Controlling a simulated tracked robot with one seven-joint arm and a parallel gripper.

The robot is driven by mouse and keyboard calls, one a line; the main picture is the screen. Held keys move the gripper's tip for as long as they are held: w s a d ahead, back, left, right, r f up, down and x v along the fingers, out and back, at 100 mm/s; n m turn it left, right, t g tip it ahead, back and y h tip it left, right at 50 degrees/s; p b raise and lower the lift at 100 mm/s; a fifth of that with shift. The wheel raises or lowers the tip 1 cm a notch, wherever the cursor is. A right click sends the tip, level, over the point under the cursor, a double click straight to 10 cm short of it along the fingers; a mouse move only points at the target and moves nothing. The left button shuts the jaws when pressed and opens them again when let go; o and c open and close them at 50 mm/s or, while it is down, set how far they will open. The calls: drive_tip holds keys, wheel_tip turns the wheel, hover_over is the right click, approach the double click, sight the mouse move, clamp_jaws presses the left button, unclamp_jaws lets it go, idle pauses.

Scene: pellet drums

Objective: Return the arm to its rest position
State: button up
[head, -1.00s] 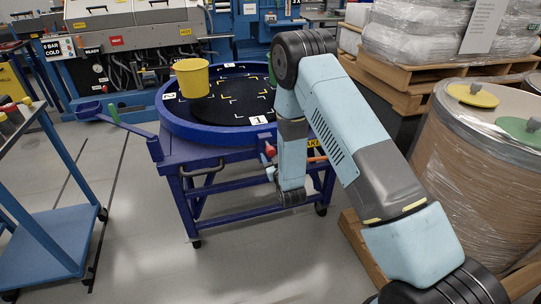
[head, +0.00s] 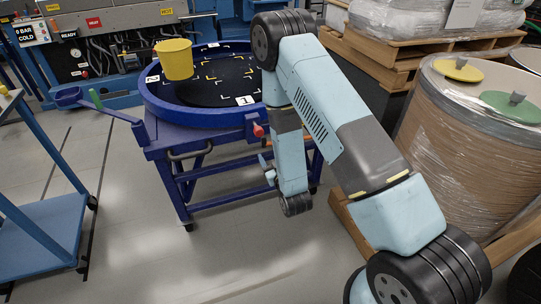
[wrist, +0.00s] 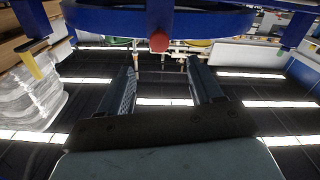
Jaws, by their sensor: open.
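My arm reaches up from the lower right in the head view and folds down at the elbow in front of the round blue turntable (head: 192,118). The arm's lower end hangs beside the turntable's front right edge, and the gripper fingers do not show clearly there. In the wrist view my gripper (wrist: 165,72) is open, with its two dark fingers apart and nothing between them. The underside of the blue turntable rim and a red knob (wrist: 159,42) show beyond the fingertips. The red knob (head: 258,130) also shows in the head view on the turntable's side.
A yellow bucket (head: 176,60) stands on the turntable. A blue cart (head: 40,232) stands at the left. A wrapped drum (head: 460,135) with yellow and green lids stands at the right. The floor in front is clear.

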idle(0.3)
drive_tip(key=w+d+r+m+g+h, duration=0.2)
drive_tip(key=w+d+r, duration=0.15)
drive_tip(key=r, duration=0.55)
drive_tip(key=w+d+r+m+g+h, duration=0.1)
drive_tip(key=w+d+r+g, duration=0.2)
drive_tip(key=r, duration=0.7)
drive_tip(key=s+d+r+m+h, duration=0.1)
drive_tip(key=s+d+r, duration=0.2)
drive_tip(key=d+r, duration=0.25)
drive_tip(key=s+d+r+m+g, duration=0.1)
drive_tip(key=s+d+r, duration=0.3)
drive_tip(key=s, duration=0.6)
drive_tip(key=s+d+r+m+g+h, duration=0.1)
drive_tip(key=s+d+r+g, duration=0.2)
drive_tip(key=s+r, duration=0.3)
drive_tip(key=s+d+r+g+h, duration=0.1)
drive_tip(key=s+d+r, duration=0.4)
drive_tip(key=s, duration=0.9)
drive_tip(key=shift+s+m+g, duration=0.25)
drive_tip(key=shift+m+g, duration=0.15)
drive_tip(key=shift+g, duration=0.2)
